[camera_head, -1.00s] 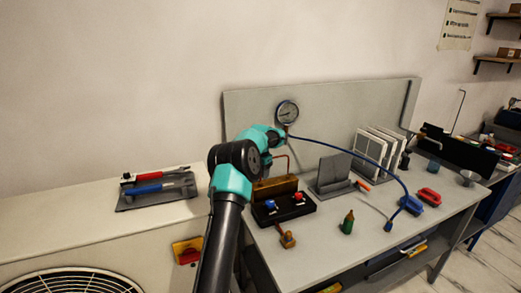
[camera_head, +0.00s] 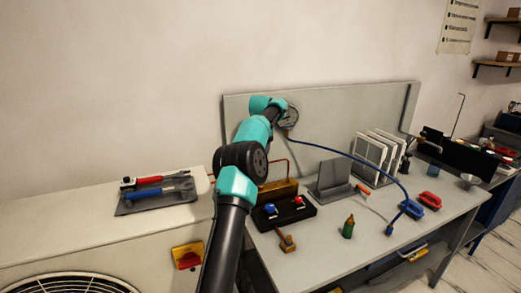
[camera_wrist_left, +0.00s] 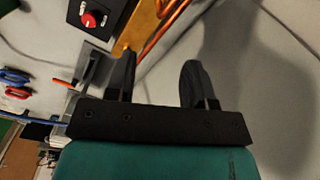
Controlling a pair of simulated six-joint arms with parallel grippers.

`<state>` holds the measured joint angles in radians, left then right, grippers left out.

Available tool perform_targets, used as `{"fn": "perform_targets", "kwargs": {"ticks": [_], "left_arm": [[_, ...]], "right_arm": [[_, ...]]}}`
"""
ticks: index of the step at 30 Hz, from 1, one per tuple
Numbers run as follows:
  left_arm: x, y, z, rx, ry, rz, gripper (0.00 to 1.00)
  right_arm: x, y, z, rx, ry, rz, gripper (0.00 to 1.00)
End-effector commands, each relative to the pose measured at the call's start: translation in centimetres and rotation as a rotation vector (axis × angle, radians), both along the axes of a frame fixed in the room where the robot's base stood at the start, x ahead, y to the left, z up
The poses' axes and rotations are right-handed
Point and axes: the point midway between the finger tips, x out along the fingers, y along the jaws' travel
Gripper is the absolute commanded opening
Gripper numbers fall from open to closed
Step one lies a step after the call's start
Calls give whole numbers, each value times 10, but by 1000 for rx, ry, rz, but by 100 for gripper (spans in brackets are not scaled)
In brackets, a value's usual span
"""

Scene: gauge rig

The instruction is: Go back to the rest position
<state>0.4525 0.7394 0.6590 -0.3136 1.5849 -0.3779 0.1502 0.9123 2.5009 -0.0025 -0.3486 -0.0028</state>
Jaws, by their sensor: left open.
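My left arm (camera_head: 243,165) rises from the bottom middle of the head view, with its far end up in front of the backboard. My right gripper is in neither view.
A black box with red and blue knobs (camera_head: 284,214) stands below the arm, beside a brass block (camera_head: 278,189) and a copper pipe. A blue hose (camera_head: 345,155) arcs across the bench (camera_head: 330,262). A green bottle (camera_head: 348,227) stands in front. Tools lie on a tray (camera_head: 130,208) at left.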

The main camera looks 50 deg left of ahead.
Motion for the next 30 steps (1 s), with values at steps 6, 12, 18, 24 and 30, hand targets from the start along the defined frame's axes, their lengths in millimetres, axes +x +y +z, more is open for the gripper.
{"fn": "perform_targets", "kwargs": {"ticks": [6,12,18,24,30], "left_arm": [[0,0,0,0,0,0,49],[0,0,-1,0,0,0,49],[0,0,-9,0,1,0,49],[0,0,-31,-1,3,0,49],[-1,0,-62,-1,3,0,49]], "right_arm": [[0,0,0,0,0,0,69],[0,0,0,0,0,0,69],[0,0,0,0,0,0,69],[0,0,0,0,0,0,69],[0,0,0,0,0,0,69]]}}
